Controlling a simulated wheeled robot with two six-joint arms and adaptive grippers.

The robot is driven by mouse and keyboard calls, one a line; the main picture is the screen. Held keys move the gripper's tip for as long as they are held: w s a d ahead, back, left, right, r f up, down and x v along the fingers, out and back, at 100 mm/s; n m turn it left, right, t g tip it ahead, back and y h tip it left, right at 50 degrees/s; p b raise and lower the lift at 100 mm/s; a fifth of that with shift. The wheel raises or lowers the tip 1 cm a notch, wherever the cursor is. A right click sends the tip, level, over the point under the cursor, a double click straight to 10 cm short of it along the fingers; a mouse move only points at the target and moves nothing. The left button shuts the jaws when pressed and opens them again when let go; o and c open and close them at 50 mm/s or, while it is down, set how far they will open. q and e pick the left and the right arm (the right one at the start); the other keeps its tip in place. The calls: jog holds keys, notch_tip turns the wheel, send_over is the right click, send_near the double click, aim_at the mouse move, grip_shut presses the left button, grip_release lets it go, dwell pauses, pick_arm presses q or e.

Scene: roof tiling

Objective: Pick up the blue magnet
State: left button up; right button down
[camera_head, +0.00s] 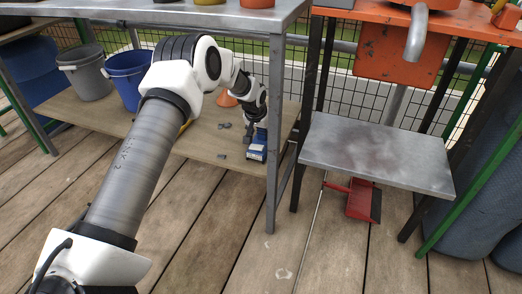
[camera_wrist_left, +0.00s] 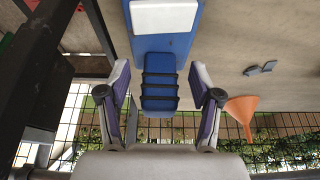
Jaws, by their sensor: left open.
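The blue magnet (camera_head: 257,151) is a blue block with a white panel, on the wooden lower shelf near the metal table leg. In the left wrist view the blue magnet (camera_wrist_left: 160,45) has a dark ribbed part that lies between my finger pads, with space on both sides. My left gripper (camera_head: 259,128) reaches down onto the magnet from above. In the left wrist view my left gripper (camera_wrist_left: 159,78) is open, with one finger on each side of the magnet. My right gripper is in neither view.
The wooden shelf (camera_head: 195,145) also bears small dark pieces (camera_head: 224,125) and an orange funnel (camera_head: 227,99). A blue bucket (camera_head: 124,76) and a grey bucket (camera_head: 88,75) stand at the left. The metal table leg (camera_head: 273,150) rises close right of the magnet.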

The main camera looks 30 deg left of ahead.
pick_arm(q)
jog(key=shift+w, duration=0.1)
jog(key=c, duration=1.1)
jog(key=shift+c, duration=0.3)
jog(key=shift+r, duration=0.15)
